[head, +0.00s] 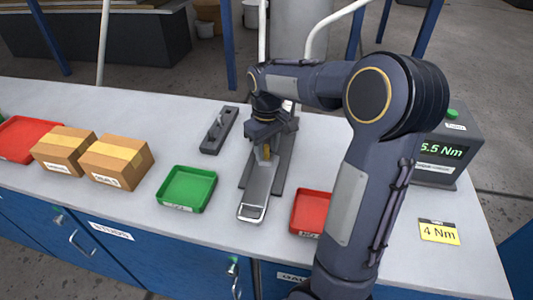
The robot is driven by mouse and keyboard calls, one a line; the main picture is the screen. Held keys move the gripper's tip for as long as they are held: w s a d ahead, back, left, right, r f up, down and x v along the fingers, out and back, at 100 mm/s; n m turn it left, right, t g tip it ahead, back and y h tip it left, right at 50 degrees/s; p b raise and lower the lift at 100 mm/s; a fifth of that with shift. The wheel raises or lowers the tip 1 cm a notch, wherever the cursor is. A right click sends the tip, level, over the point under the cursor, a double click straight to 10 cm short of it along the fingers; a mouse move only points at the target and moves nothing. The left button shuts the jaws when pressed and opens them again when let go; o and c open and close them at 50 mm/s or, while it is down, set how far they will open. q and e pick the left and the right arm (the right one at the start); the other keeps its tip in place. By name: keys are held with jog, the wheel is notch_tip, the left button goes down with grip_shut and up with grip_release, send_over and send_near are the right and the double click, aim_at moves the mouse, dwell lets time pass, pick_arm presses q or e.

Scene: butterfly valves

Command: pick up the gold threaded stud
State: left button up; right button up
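A small gold piece (267,152), which looks like the gold threaded stud, shows at the fingers of my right gripper (266,143). Most of it is hidden by the gripper. My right gripper points down over the middle of a long grey fixture with a silver handle-like plate (258,190). The view is too small to tell whether the fingers are closed on the gold piece or apart around it. My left gripper is not in view.
A dark grey holder (213,142) with metal parts stands left of the fixture. A green tray (187,190), a red tray (308,208), another red tray (14,150) and two cardboard boxes (116,158) sit on the white bench. A torque display (447,152) stands right, behind a "4 Nm" card (439,232).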

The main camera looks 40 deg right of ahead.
grip_shut()
jog(key=shift+r, duration=0.1)
